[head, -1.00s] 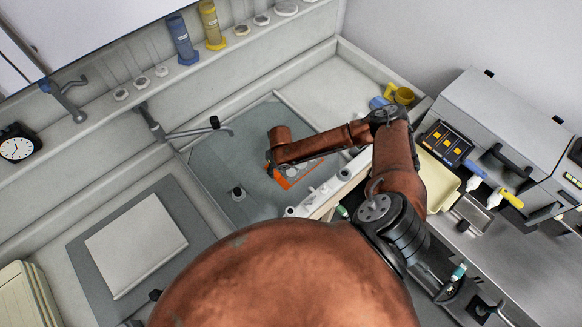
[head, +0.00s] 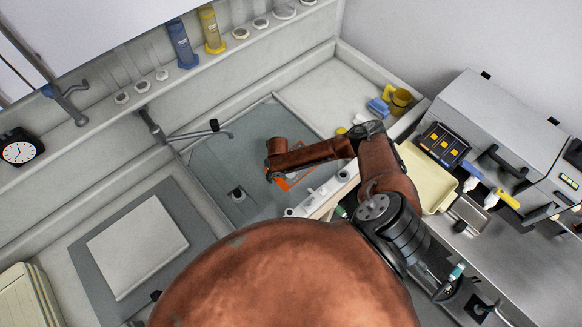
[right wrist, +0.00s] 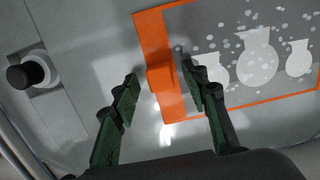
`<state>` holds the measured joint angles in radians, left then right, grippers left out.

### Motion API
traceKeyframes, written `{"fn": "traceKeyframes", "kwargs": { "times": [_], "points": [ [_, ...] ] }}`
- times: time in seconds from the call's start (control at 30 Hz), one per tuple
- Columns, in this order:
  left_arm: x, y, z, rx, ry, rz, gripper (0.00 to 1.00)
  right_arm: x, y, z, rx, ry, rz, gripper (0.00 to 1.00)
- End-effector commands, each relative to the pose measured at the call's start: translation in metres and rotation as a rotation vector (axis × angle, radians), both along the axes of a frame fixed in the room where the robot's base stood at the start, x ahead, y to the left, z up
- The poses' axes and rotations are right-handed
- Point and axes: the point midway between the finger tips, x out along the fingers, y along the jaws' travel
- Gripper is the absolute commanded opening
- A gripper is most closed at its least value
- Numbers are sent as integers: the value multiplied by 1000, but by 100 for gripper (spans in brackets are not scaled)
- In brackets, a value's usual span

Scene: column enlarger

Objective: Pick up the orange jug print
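The orange jug print (head: 296,181) lies in the grey sink basin in the head view, partly hidden under my right arm. In the right wrist view the print (right wrist: 230,95) has an orange border, a grey field and pale jug shapes. A raised orange tab stands at its left edge. My right gripper (right wrist: 160,75) is open, with one dark green finger on each side of the tab. In the head view the fingers are hidden by the wrist. My left gripper is not in view.
A dark round knob (right wrist: 25,75) on a pale base stands beside the print; it also shows in the basin (head: 237,194). A white bar (head: 322,193) runs along the basin's near edge. A tap (head: 190,132) reaches over the basin's back. A cream tray (head: 428,175) is at right.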

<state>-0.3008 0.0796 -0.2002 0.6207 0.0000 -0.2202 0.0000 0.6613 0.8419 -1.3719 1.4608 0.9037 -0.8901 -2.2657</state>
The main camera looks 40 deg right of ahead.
Motion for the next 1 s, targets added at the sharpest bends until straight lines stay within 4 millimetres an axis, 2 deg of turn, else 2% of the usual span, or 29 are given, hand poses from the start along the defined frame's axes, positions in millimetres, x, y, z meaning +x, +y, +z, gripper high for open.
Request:
{"fn": "traceKeyframes", "kwargs": {
  "times": [0.07,0.57,1.0],
  "points": [
    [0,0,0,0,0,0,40,0,0,0,0,0,0,34],
    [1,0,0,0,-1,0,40,0,0,0,0,0,-1,0],
    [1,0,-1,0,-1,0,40,1,-1,7,0,-2,-1,0]
  ]
}}
